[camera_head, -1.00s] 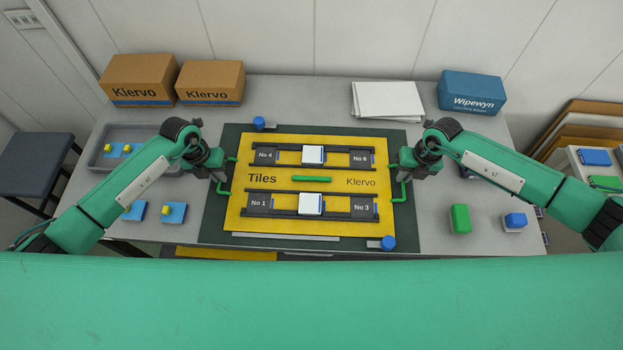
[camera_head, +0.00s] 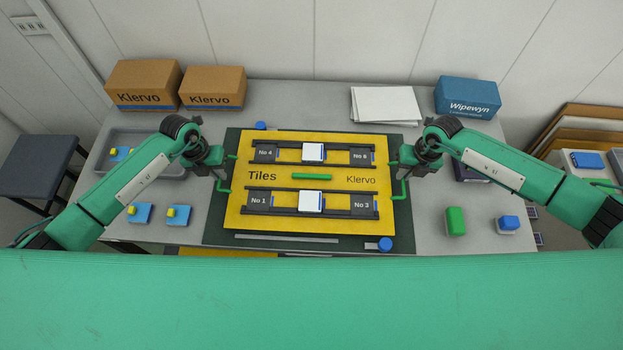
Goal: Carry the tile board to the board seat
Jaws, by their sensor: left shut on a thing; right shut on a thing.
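The yellow tile board (camera_head: 290,228) is level in the middle of the head view, held above a dark green mat (camera_head: 215,225). It bears dark rails with numbered tiles, two white tiles (camera_head: 312,152) and a green bar (camera_head: 312,177). My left gripper (camera_head: 222,172) is shut on the board's left green handle, and my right gripper (camera_head: 400,172) is shut on the right one. Blue knobs show by the mat's back left (camera_head: 261,126) and front right (camera_head: 385,243). A grey strip (camera_head: 285,239) shows at the board's front edge. No other board seat can be made out.
Two Klervo boxes (camera_head: 213,88), white sheets (camera_head: 385,105) and a blue Wipewyn box (camera_head: 468,97) stand at the back. A grey tray (camera_head: 130,143) and small blue blocks are at the left. Green (camera_head: 455,221) and blue (camera_head: 508,223) blocks are at the right.

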